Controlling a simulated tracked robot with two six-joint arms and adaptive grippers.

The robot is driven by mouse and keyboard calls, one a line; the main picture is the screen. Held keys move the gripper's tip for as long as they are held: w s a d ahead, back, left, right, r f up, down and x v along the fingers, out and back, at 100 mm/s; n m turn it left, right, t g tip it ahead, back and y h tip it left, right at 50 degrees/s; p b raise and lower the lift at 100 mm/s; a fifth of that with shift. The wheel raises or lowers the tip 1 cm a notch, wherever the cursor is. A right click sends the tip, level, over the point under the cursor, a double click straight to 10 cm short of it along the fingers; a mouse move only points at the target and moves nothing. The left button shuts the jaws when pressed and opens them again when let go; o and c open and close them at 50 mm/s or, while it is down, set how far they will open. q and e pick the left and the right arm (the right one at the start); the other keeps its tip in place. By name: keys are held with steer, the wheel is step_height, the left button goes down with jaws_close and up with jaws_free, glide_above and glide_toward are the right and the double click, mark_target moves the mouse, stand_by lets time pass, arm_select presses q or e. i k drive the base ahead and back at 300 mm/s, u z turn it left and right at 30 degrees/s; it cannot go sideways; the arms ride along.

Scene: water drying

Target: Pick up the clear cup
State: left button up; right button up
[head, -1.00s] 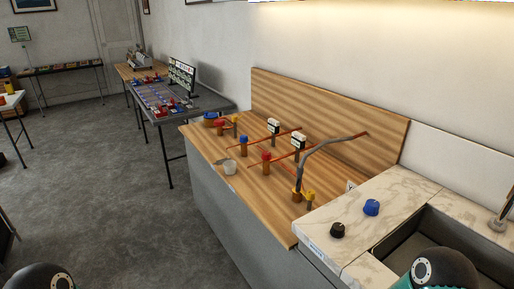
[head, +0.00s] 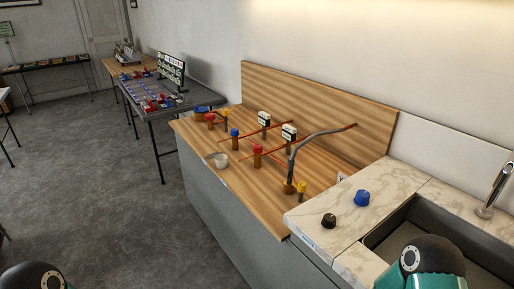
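A small pale cup (head: 221,160), clear or whitish, stands near the front left edge of the wooden counter (head: 215,184). A small dark piece lies just to its left, too small to make out. Only rounded parts of my two arms show, at the bottom left and bottom right corners. Both of my grippers are out of view, and neither is seen near the cup.
Red pipes with blue, red and yellow valve knobs and a grey hose (head: 294,157) stand behind the cup. A black knob (head: 329,221) and a blue knob (head: 362,198) sit on the marble top beside the sink (head: 400,229). The grey floor (head: 110,200) at left is open.

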mark_target(221, 162)
steer(key=u, duration=0.65)
steer(key=i, duration=1.15)
steer(key=u, duration=0.45)
steer(key=i, duration=0.9)
steer(key=z, duration=0.7)
